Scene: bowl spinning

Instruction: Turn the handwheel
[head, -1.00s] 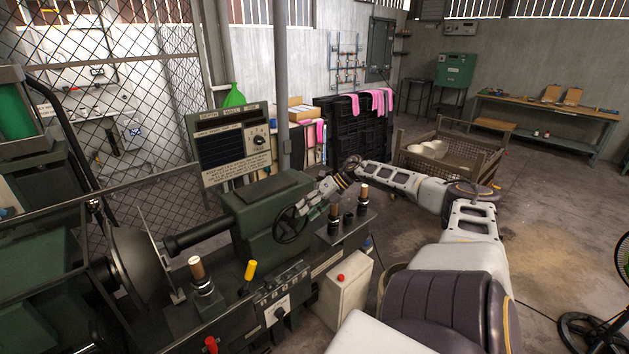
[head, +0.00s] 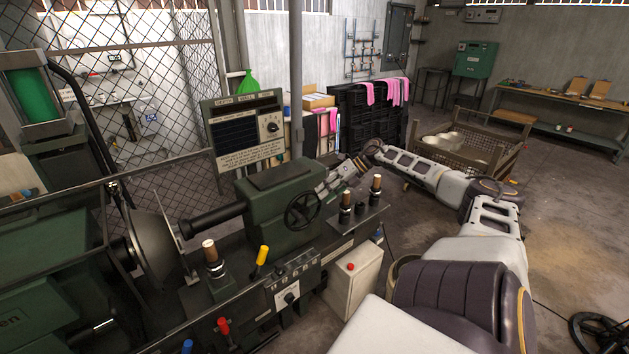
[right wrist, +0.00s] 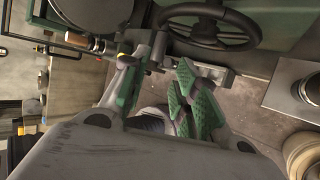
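The dark handwheel (head: 302,210) is on the front of the green housing of a lathe-like spinning machine. It also shows at the top of the right wrist view (right wrist: 207,28), with its rim and spokes. My right gripper (head: 327,190) is close beside the wheel's upper right in the head view. In the right wrist view my right gripper (right wrist: 160,92) is open, its green-padded fingers spread apart, with the wheel just beyond the fingertips. A small dark handle-like part lies near the left fingertip; I cannot tell whether they touch. My left gripper is out of view.
Upright wooden-topped tool posts (head: 376,188) stand right of the wheel. A yellow-handled lever (head: 262,255) and a control box with a red button (head: 351,267) are in front. A display panel (head: 243,130) rises behind. Open floor (head: 570,200) lies to the right.

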